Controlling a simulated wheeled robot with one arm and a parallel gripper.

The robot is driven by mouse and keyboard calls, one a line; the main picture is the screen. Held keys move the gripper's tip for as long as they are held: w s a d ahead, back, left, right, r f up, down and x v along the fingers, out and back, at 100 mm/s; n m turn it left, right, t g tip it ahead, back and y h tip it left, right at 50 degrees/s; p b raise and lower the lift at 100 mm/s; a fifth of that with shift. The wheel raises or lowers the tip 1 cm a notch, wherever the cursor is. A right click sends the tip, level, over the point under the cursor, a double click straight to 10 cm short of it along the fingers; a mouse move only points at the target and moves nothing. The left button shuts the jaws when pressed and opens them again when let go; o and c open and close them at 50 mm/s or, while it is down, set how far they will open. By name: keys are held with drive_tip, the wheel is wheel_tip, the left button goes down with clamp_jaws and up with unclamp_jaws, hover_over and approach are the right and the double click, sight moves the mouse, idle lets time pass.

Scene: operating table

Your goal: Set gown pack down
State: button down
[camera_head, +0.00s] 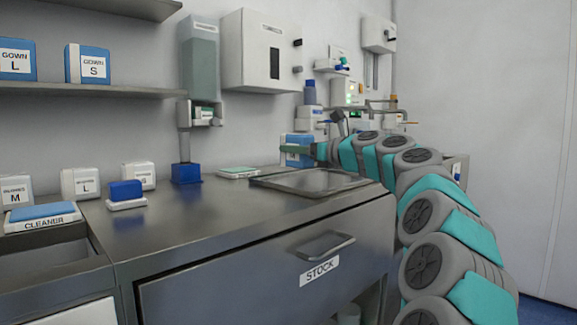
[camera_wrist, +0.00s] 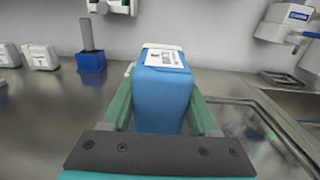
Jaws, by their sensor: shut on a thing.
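The blue gown pack (camera_wrist: 160,100) with a white label sits upright between the two green fingers of my gripper (camera_wrist: 162,76) in the wrist view. My gripper is shut on it. In the head view the pack (camera_head: 292,158) is partly hidden by my gripper (camera_head: 291,149), near the back of the counter by the sink. The steel counter (camera_head: 190,222) is below it. I cannot tell whether the pack's base touches the counter.
A dispenser (camera_head: 200,75) hangs on the wall. Two gown packs (camera_head: 88,65) sit on a shelf. The counter's middle is clear.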

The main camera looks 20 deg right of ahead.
sight(308, 164)
drive_tip(key=x, duration=0.3)
drive_tip(key=shift+s+a+f, duration=0.1)
drive_tip(key=shift+f, duration=0.1)
drive_tip(key=shift+f+b, duration=0.8)
drive_tip(key=shift+f, duration=0.95)
drive_tip(key=shift+f, duration=0.15)
drive_tip(key=shift+c, duration=0.8)
unclamp_jaws()
drive_tip(key=p+v, duration=0.1)
drive_tip(key=v, duration=1.1)
